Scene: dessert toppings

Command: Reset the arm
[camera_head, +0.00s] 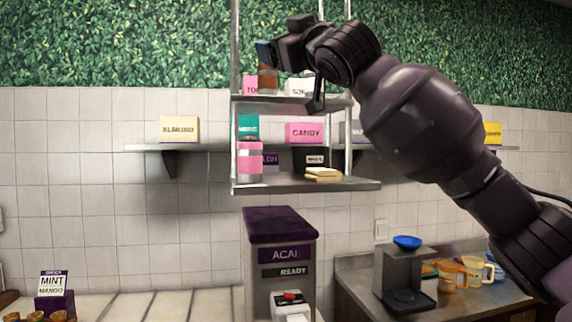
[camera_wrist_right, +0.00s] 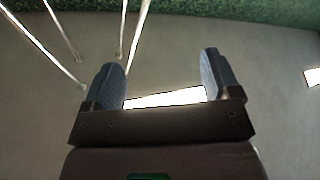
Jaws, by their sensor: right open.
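My right arm comes in from the right in the head view and is raised in front of the hanging metal shelf rack (camera_head: 305,186). My right gripper (camera_head: 289,74) is at the level of the rack's top shelf. In the right wrist view the right gripper (camera_wrist_right: 160,75) has its two fingers wide apart with nothing between them. Beyond them are a plain grey surface, thin metal rods and a bright strip. My left gripper is not in view.
The rack holds a brown bottle (camera_head: 267,80), a pink-labelled bottle (camera_head: 249,162) and a pink CANDY box (camera_head: 304,132). An ALMOND box (camera_head: 179,129) is on the wall shelf.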

